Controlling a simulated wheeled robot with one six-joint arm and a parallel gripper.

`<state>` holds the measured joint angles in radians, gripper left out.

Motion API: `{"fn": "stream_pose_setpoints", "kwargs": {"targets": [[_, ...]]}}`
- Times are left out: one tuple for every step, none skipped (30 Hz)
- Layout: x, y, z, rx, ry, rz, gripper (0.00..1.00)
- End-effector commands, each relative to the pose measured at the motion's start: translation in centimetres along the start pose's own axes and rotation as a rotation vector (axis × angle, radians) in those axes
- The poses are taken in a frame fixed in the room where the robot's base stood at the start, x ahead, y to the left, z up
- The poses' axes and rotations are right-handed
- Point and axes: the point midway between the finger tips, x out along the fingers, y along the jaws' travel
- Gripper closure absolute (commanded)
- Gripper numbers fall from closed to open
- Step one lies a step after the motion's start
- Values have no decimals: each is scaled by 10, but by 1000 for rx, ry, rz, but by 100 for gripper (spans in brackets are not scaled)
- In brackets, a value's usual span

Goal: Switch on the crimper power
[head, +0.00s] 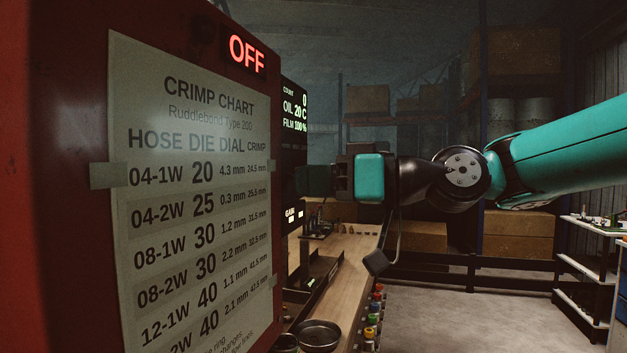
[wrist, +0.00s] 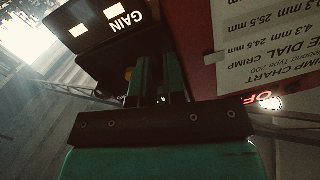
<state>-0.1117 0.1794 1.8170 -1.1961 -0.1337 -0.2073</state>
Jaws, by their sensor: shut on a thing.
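The crimper (head: 70,130) is a tall red cabinet filling the left of the head view. Its lit sign (head: 247,54) reads OFF in red; it also shows upside down in the wrist view (wrist: 264,99). My gripper (head: 308,180) is level, just right of the cabinet's edge, with its fingertips at the machine's dark front. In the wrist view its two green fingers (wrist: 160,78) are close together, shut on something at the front. The fingers hide what they hold; I cannot make out the power switch itself.
A crimp chart (head: 195,190) is taped to the cabinet side. A dark display (head: 294,125) shows oil and film readings. A wooden bench (head: 345,265) with a round metal dish (head: 318,335) lies below. Open floor is at the right.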

Motion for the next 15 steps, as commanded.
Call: {"fn": "stream_pose_setpoints", "kwargs": {"targets": [[0,-1,-4,0,-16,2,100],[0,-2,-5,0,-29,4,100],[0,-2,-6,1,-48,8,100],[-1,-2,-7,3,-64,11,100],[-1,-2,-8,4,-81,14,100],[-1,-3,-10,4,-107,19,100],[-1,-3,-11,6,-128,23,100],[-1,-3,-12,8,-151,26,100],[-1,-4,-14,11,-182,32,100],[-1,-4,-15,12,-205,37,100],[-1,-4,-16,13,-228,40,100],[-1,-4,-18,16,-260,47,100],[-1,-5,-19,17,-284,51,100],[-1,-5,-20,19,-308,54,100],[-1,-5,-21,21,-339,61,100]]}}
